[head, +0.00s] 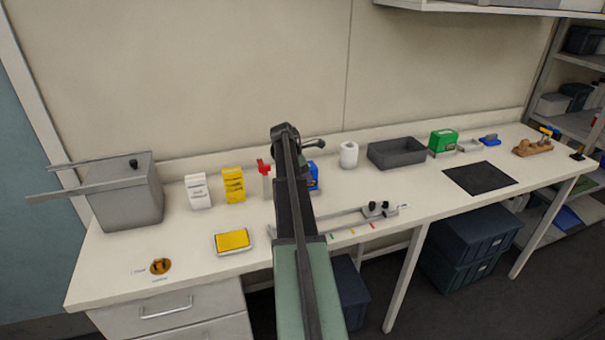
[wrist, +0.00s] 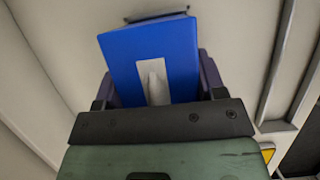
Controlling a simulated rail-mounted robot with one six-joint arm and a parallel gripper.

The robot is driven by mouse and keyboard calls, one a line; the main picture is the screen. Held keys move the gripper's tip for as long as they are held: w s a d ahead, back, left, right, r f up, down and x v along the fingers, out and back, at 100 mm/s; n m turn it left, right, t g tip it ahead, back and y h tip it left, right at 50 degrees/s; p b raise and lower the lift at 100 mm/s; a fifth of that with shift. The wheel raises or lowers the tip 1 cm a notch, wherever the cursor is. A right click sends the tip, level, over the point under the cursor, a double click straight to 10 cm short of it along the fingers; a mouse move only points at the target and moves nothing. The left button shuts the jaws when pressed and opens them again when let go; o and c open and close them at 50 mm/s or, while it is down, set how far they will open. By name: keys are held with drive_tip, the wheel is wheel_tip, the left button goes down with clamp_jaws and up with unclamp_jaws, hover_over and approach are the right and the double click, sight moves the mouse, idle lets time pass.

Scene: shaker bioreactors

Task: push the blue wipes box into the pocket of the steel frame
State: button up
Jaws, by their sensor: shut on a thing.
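The blue wipes box (wrist: 125,55) fills the middle of the wrist view, with a white wipe standing out of its face. My gripper (wrist: 157,82) is shut on it, one dark finger along each side. In the head view a blue patch, probably this box (head: 314,184), shows just right of my arm, low over the bench or on it; I cannot tell which. My arm hides the rest. A dark grey edge (wrist: 155,16) shows just beyond the box in the wrist view; I cannot tell whether it belongs to the steel frame. The frame's pocket is not clearly visible.
A metal rail with black knobs (head: 340,219) lies right of my arm. Left stand a red-topped stand (head: 265,172), a yellow rack (head: 233,184), a white rack (head: 198,191) and a grey box (head: 127,200). A white roll (head: 349,154) and dark tray (head: 397,153) stand to the right.

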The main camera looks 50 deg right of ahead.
drive_tip(key=shift+f+b, duration=0.35)
idle(0.3)
drive_tip(key=o, duration=1)
drive_tip(key=p+v, duration=1)
drive_tip(key=v, duration=0.1)
drive_tip(key=shift+r, duration=0.1)
